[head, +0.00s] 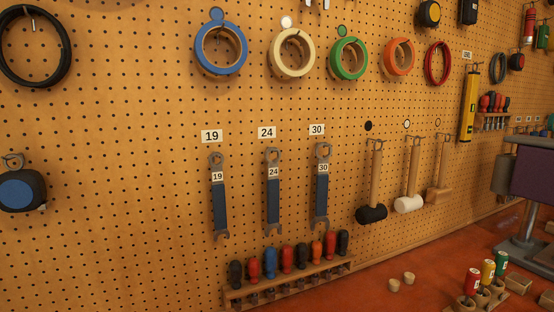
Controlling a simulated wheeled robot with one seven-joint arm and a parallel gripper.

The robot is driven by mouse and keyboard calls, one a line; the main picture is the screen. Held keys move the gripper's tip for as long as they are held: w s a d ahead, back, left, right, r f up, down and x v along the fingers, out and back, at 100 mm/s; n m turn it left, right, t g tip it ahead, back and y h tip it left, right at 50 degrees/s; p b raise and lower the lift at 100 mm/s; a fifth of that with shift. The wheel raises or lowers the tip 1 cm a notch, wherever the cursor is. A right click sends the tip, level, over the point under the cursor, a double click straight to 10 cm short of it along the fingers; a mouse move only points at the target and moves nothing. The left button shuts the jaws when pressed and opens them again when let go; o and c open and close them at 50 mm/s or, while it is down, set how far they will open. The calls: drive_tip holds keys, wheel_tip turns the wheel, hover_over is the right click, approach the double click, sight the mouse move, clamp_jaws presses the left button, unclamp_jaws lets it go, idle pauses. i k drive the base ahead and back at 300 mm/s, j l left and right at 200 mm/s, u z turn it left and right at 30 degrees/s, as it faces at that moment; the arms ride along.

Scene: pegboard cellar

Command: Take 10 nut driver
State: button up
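The labels are too small to read surely, so I cannot tell which is the 10 nut driver. The lower ends of the drivers are hidden or cut off. My gripper is not in view.
A wooden rack (290,287) on the pegboard holds several black, red, blue and orange handles. Spanners marked 19, 24 and 30 and three mallets (373,212) hang above. A grey and purple machine (533,175) stands at right. Two wooden pegs (394,285) sit on the bench (430,265).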

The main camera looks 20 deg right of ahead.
sight(473, 278)
drive_tip(key=l+z, duration=0.2)
drive_tip(key=z, duration=0.15)
drive_tip(key=k+l+z, duration=0.1)
drive_tip(key=z, duration=0.25)
drive_tip(key=l, duration=0.1)
